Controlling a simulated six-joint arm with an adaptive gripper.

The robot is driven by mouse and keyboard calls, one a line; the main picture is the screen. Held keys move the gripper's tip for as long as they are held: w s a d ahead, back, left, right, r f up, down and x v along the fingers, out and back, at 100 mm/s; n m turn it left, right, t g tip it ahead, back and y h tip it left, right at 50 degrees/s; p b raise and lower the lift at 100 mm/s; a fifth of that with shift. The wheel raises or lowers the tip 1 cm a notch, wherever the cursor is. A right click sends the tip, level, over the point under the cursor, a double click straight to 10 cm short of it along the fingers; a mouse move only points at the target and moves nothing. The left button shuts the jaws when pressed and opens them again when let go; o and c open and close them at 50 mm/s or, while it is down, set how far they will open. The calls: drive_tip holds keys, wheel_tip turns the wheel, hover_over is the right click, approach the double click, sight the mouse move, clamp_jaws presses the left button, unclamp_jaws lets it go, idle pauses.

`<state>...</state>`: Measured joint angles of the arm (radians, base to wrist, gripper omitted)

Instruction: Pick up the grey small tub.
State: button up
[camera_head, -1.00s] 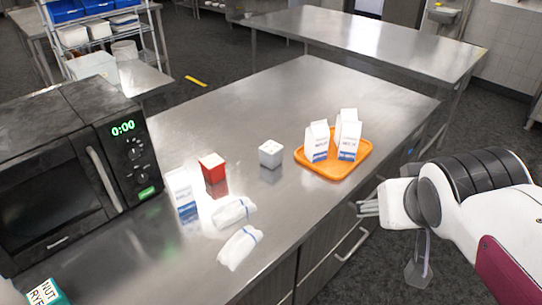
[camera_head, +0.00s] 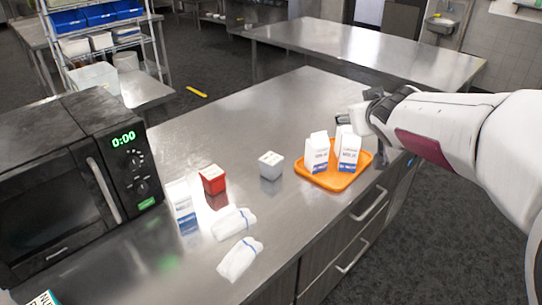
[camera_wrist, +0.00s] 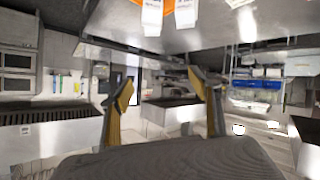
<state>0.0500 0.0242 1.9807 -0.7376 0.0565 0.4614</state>
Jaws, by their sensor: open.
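The grey small tub (camera_head: 271,166) is a small light-grey box with a pale top. It stands upright on the steel table, between a red tub and the orange tray. My gripper (camera_head: 347,116) is at the far side of the orange tray in the head view, above and behind the cartons, partly hidden by my own arm. In the wrist view my gripper (camera_wrist: 163,90) shows two fingers spread apart with nothing between them. The grey tub cannot be made out in the wrist view. My gripper is apart from the tub, to its right and farther back.
The orange tray (camera_head: 322,178) holds white cartons (camera_head: 348,150) close to my gripper. A microwave (camera_head: 70,185) stands at far left. The table behind the tub is clear.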

drive_tip(key=w+a+f+n+y, duration=0.2)
drive_tip(key=w+a+f, duration=0.15)
drive_tip(key=w, duration=0.55)
drive_tip(key=n+g+y, duration=0.2)
drive_tip(key=n+y, duration=0.3)
drive_tip(key=y, duration=0.2)
hover_over(279, 165)
drive_tip(key=d, duration=0.4)
wheel_tip(279, 165, down, 15)
drive_tip(key=f, duration=0.2)
drive_tip(key=s+f+g+y, duration=0.1)
drive_tip(key=f, duration=0.2)
drive_tip(key=s+f+g+y, duration=0.1)
drive_tip(key=f, duration=0.1)
drive_tip(key=shift+s+a+f+n, duration=0.1)
drive_tip(key=shift+a+f+n, duration=0.2)
drive_tip(key=shift+a+n, duration=0.1)
drive_tip(key=shift+s+d+f+y, duration=0.1)
drive_tip(key=shift+s+f+y, duration=0.1)
drive_tip(key=shift+f+y, duration=0.15)
drive_tip(key=shift+x, duration=1.35)
